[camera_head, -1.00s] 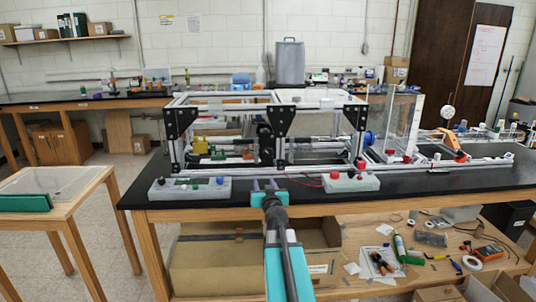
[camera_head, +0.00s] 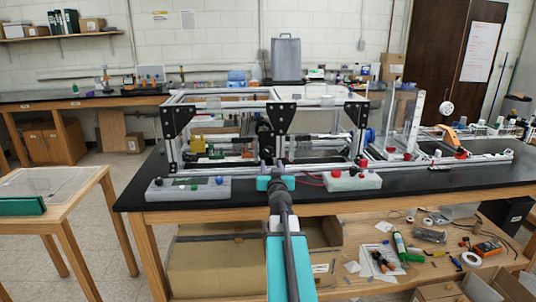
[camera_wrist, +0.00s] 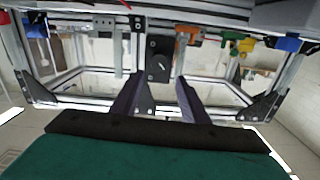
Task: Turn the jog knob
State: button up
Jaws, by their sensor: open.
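A grey control box (camera_head: 190,190) at the bench's front left carries several small knobs, among them green, dark and blue ones; I cannot tell which is the jog knob. A blue round handwheel (camera_head: 369,136) sits at the right side of the extrusion frame (camera_head: 228,96). My gripper (camera_head: 270,164) is open and empty at the front of the frame, between the two control boxes. In the wrist view its two dark fingers (camera_wrist: 157,82) stand apart with frame bars and a black plate beyond. No control box is clear in the wrist view.
A second box (camera_head: 352,181) with red buttons stands right of my gripper. A wooden side table (camera_head: 60,185) stands left. Tools and cartons lie on the shelf below.

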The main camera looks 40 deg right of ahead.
aim_at(268, 152)
jog(key=shift+p+x, duration=0.45)
jog(key=shift+x, duration=6.1)
jog(key=c, duration=0.8)
jog(key=shift+o, duration=0.2)
jog(key=shift+a+f, duration=0.15)
jog(key=shift+a, duration=0.05)
jog(key=shift+d, duration=0.15)
